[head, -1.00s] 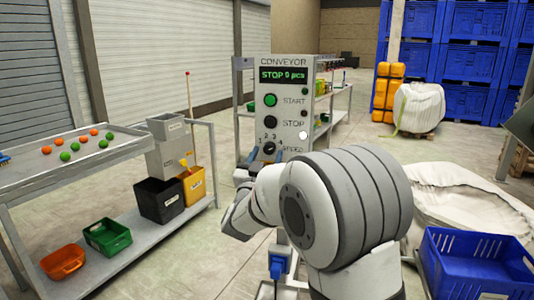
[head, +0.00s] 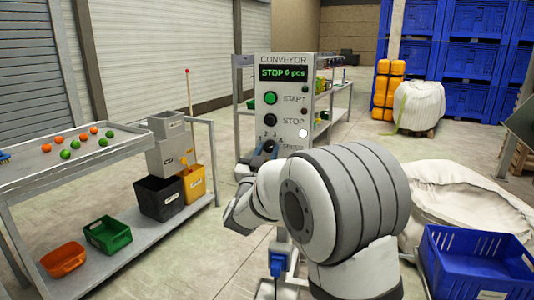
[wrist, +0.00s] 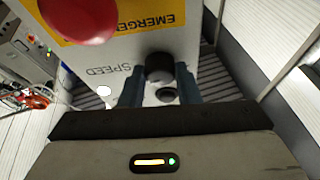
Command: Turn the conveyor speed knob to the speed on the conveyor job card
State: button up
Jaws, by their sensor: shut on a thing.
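The grey conveyor control panel (head: 294,100) stands upright in the middle of the head view. Its green display (head: 283,73) reads "STOP 0 pcs". Below the green START button (head: 270,98) and dark STOP button (head: 270,121) is the dark speed knob (head: 269,146), with small numbers 1 to 4 above it. The knob also shows in the wrist view (wrist: 159,66), where the panel lettering is upside down. My gripper (wrist: 160,74) is shut on the knob, one blue-grey finger on each side. I cannot read where the knob points. No job card is legible.
A red emergency button (wrist: 80,18) on a yellow plate is close to my gripper. A white round button (head: 303,133) sits at the panel's right. A table (head: 95,165) with bins stands left; a blue crate (head: 478,262) and white sack (head: 455,200) are right.

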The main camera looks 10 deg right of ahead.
jog(key=shift+n, duration=0.3)
jog(key=n+y+b, duration=0.1)
jog(key=n+y, duration=0.1)
jog(key=n, duration=0.1)
jog(key=shift+d+f+n+t, duration=0.1)
jog(key=shift+d+n+t, duration=0.05)
jog(key=shift+n+t, duration=0.25)
jog(key=n+y, duration=0.1)
jog(key=n, duration=0.2)
jog(key=n+y+b, duration=0.1)
jog(key=n+y, duration=0.1)
jog(key=n, duration=0.1)
jog(key=shift+s+d+n+y, duration=0.1)
jog(key=shift+d+n+y, duration=0.05)
jog(key=shift+n+y, duration=0.15)
jog(key=n, duration=0.2)
jog(key=n+y, duration=0.2)
jog(key=n, duration=0.1)
jog(key=shift+d+r+n+g, duration=0.1)
jog(key=shift+r+n+g, duration=0.2)
jog(key=shift+g, duration=0.1)
jog(key=shift+n+g+y+p, duration=0.35)
jog(key=shift+n+g+y, duration=0.3)
jog(key=shift+n, duration=1.35)
jog(key=o, duration=1)
jog(key=shift+r, duration=0.1)
